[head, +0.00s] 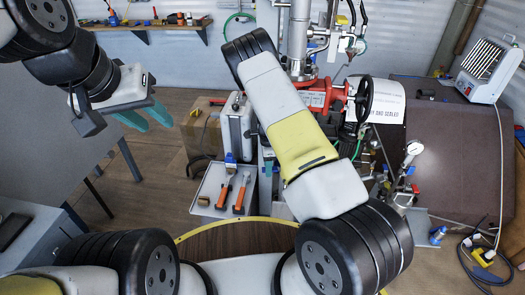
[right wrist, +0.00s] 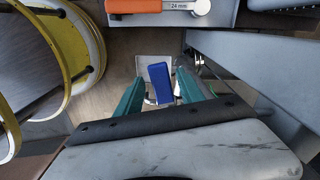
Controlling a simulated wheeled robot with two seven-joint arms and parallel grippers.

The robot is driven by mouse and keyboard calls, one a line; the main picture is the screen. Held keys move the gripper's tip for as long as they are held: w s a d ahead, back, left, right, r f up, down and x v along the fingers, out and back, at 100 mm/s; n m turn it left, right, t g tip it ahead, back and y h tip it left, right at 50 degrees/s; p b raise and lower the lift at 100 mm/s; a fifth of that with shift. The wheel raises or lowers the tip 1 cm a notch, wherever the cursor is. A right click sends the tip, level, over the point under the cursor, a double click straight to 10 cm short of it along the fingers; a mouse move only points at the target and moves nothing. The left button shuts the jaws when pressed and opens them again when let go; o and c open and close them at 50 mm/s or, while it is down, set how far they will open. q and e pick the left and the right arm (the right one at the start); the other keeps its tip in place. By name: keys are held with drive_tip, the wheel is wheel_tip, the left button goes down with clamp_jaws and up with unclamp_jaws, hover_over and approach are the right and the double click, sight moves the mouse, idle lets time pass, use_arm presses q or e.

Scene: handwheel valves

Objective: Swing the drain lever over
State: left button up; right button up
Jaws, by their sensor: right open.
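A blue paddle-shaped handle (right wrist: 160,83) shows in the right wrist view, likely the drain lever, with a pale plate behind it. My right gripper (right wrist: 160,76) has its teal fingers apart, one on each side of the blue handle in the picture. I cannot tell how deep the handle lies between them, and I see no contact.
A grey tray (head: 207,183) with orange-handled tools (head: 240,194) lies left of my right arm. A red valve with a black handwheel (head: 364,98) stands behind it. A pressure gauge (head: 415,148) stands on the right. A brown sheet (head: 455,150) is largely clear.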

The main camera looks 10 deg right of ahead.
drive_tip(key=shift+r, duration=2.8)
drive_tip(key=shift+d, duration=0.1)
